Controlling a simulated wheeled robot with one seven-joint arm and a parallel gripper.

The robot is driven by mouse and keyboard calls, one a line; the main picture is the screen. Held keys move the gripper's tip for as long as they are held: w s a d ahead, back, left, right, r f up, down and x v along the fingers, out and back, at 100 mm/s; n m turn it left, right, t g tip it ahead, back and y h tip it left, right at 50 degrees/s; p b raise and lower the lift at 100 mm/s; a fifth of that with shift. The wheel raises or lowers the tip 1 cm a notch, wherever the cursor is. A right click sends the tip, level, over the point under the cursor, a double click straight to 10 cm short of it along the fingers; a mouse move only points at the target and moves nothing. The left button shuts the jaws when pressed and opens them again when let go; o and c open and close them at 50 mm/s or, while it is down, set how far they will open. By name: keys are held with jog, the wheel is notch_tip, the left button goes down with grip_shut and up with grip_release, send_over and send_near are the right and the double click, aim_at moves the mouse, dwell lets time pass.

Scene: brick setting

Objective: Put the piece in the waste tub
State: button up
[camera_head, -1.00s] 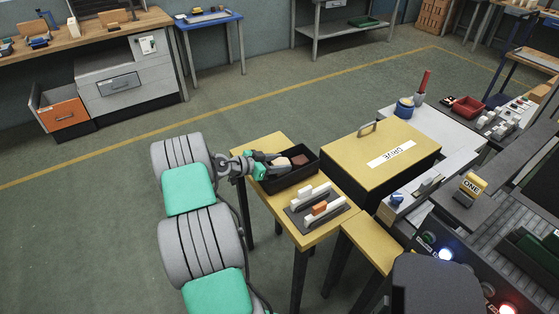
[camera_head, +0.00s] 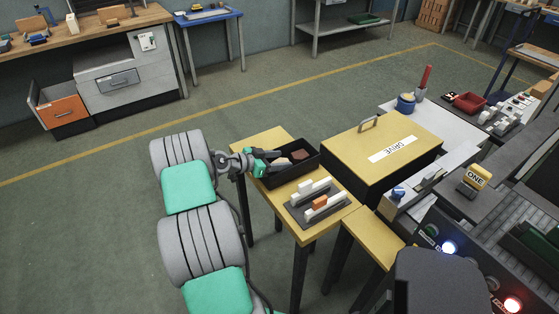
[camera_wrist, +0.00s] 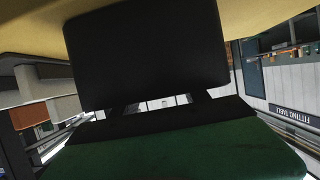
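The black open tub (camera_head: 306,172) stands on a small yellow table, and its floor is partly hidden. A reddish-brown piece (camera_head: 299,155) lies inside, with a pale beige piece (camera_head: 281,162) beside it. I cannot tell which one the task means. My gripper (camera_head: 272,157) is low at the tub's left side, close to the beige piece. Its fingers look apart, with background showing between them in the wrist view (camera_wrist: 165,103). I see nothing held between them. A dark block fills the top middle of that view, and a dark green surface fills the bottom.
A grey rack (camera_head: 315,206) with white parts and an orange one stands in front of the tub on the yellow table (camera_head: 262,142). Open floor lies behind and left.

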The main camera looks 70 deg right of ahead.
jog(key=shift+r+p, duration=0.25)
jog(key=shift+p, duration=0.1)
jog(key=w+a+r+n+t+y+b, duration=0.1)
jog(key=w+a+r+n+t, duration=0.35)
jog(key=w+a, duration=0.75)
jog(key=w+a+r+n+t+y, duration=0.1)
jog(key=w+a+r+n+t, duration=0.35)
jog(key=w+a, duration=0.7)
jog(key=w+a+r+n+t+y, duration=0.1)
jog(key=a+r+n, duration=0.1)
jog(key=a, duration=0.4)
jog(key=w+a+r+n+y, duration=0.1)
jog(key=w+a+n, duration=0.15)
jog(key=a, duration=0.25)
jog(key=s+a+n+y, duration=0.2)
jog(key=a+n, duration=0.2)
jog(key=a, duration=0.4)
jog(key=s+a+r+n+t+y, duration=0.1)
jog(key=s+a+n+y, duration=0.1)
jog(key=a, duration=0.7)
jog(key=s+a+r+n+t+y, duration=0.1)
jog(key=s+a+n+y, duration=0.1)
jog(key=s+a+n, duration=0.2)
jog(key=shift+s+a+n, duration=0.2)
jog(key=shift+a+n, duration=1.35)
jog(key=shift+a, duration=0.6)
